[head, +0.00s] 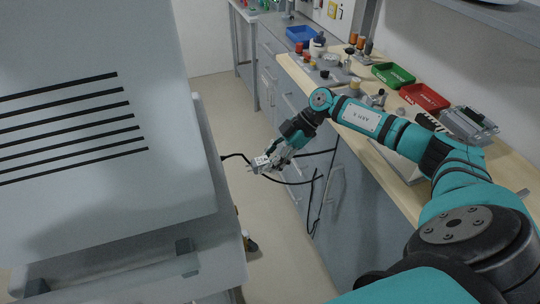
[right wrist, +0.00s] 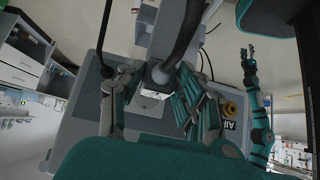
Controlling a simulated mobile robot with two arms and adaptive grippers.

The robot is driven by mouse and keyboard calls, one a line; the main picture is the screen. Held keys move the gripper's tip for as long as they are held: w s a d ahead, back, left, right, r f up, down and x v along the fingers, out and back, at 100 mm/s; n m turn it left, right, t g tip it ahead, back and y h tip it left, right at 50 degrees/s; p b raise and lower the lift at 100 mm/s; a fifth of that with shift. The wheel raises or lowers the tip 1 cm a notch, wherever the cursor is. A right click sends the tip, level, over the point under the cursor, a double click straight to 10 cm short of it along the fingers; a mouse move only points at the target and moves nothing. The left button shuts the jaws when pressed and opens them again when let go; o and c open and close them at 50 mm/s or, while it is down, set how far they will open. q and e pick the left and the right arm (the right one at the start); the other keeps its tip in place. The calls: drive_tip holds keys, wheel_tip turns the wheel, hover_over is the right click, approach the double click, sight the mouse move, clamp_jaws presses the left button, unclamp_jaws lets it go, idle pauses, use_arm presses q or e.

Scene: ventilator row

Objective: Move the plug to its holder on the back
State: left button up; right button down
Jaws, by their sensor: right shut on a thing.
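My right gripper (head: 268,163) is shut on the plug (head: 260,161), a small pale grey piece, held in the air beside the ventilator (head: 180,215). A black cable (head: 237,156) runs between the ventilator side and the plug, and more cable hangs to the right of it. In the right wrist view, the plug (right wrist: 160,73) shows with its dark cable between the fingers of my right gripper (right wrist: 156,80). The grey ventilator body lies beyond it. I cannot clearly make out the holder. My left gripper (right wrist: 248,55) shows small at the right of that view; its opening is unclear.
A wooden-topped bench (head: 405,90) runs along the right, with a green bin (head: 393,75), a red bin (head: 424,98) and a blue tray (head: 300,34). Grey cabinets (head: 345,205) stand below. Open floor (head: 215,100) lies between bench and ventilator.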

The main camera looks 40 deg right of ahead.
sight(253, 163)
drive_tip(key=shift+a+r, duration=0.1)
drive_tip(key=shift+a, duration=0.55)
drive_tip(key=shift+w+a, duration=0.2)
drive_tip(key=shift+a, duration=0.1)
drive_tip(key=shift+w+a, duration=0.2)
drive_tip(key=shift+a, duration=0.35)
drive_tip(key=shift+w+a, duration=0.1)
drive_tip(key=shift+a, duration=0.45)
drive_tip(key=shift+w+a, duration=0.15)
drive_tip(key=shift+a, duration=0.3)
use_arm(q)
drive_tip(key=shift+s+r+p, duration=0.35)
drive_tip(key=shift+r+p, duration=0.05)
drive_tip(key=shift+p, duration=0.05)
use_arm(e)
drive_tip(key=shift+a, duration=0.15)
use_arm(q)
drive_tip(key=shift+w+r, duration=0.1)
drive_tip(key=shift+r, duration=0.05)
